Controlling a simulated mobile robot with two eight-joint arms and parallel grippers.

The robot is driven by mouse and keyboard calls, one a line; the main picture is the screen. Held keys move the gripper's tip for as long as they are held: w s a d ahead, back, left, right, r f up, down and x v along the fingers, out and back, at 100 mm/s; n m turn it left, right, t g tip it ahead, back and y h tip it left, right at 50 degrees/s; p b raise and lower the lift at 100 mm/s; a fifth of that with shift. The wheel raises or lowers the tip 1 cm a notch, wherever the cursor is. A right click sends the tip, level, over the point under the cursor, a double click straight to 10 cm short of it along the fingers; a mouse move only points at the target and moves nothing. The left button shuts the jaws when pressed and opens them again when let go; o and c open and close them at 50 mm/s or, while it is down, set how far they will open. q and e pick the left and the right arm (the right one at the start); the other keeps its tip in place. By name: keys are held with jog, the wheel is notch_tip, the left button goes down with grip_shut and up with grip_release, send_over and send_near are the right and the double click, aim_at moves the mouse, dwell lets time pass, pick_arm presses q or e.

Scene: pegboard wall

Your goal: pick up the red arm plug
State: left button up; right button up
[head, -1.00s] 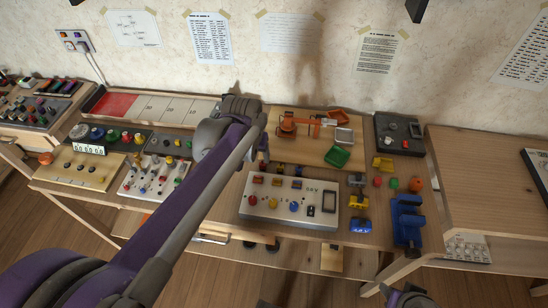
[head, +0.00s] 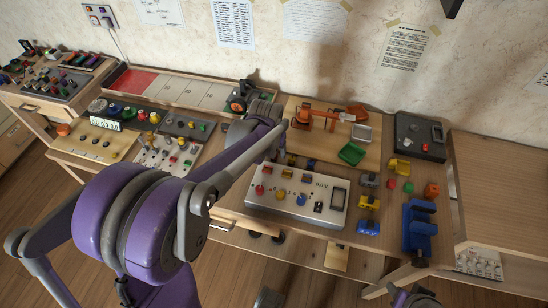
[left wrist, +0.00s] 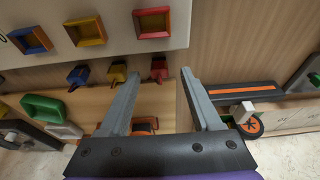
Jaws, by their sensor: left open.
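The red arm plug (left wrist: 158,68) stands in a row with a yellow plug (left wrist: 117,73) and a blue plug (left wrist: 78,75), below the coloured sockets in the left wrist view. My left gripper (left wrist: 162,74) is open and empty. Its fingertips lie to either side of the red plug in that picture; whether they are level with it I cannot tell. In the head view my left forearm reaches over the bench and hides the gripper's tips. A grey part of my right gripper (head: 411,294) shows at the bottom edge; its jaws are unclear.
The white socket panel (head: 296,213) is beside the plugs. An orange toy arm (head: 318,115) and a green tray (head: 351,153) sit on the board behind. A blue vise (head: 419,228) stands right. In the wrist view, an orange-striped dark piece (left wrist: 243,90) lies right of the fingers.

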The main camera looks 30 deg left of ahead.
pick_arm(q)
jog(key=shift+x, duration=0.9)
jog(key=shift+c, duration=0.3)
grip_shut()
